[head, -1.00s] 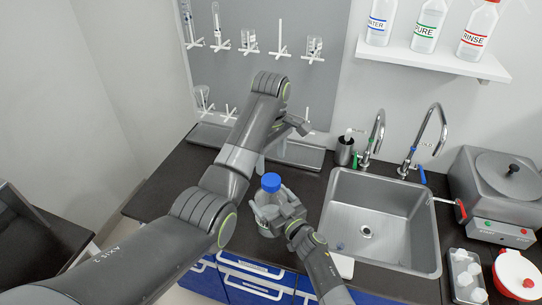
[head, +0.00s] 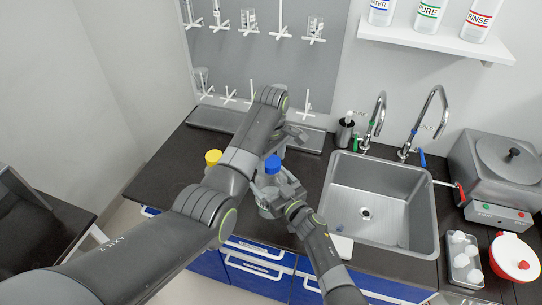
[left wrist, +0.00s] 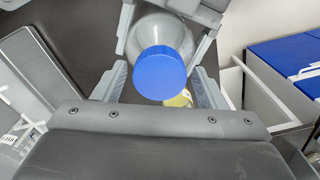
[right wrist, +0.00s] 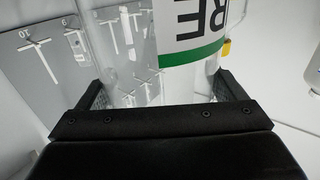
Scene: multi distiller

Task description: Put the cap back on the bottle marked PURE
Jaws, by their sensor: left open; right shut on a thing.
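The bottle (head: 266,181) has a clear body and stands upright at the front of the dark counter. The right wrist view shows its label (right wrist: 190,30) with the letters "RE" over a green band; the rest of the word is out of view. A blue cap (head: 272,164) appears to sit on its neck; the thread is hidden. My right gripper (head: 282,190) is shut on the bottle's body. My left gripper (left wrist: 160,85) is open, with its fingers on either side of the blue cap (left wrist: 160,72) and gaps to both.
The sink (head: 385,200) is to the right, with a boiler (head: 500,165) and a tray (head: 466,270) beyond. A wall shelf (head: 440,42) holds bottles labelled WATER, PURE and RINSE.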

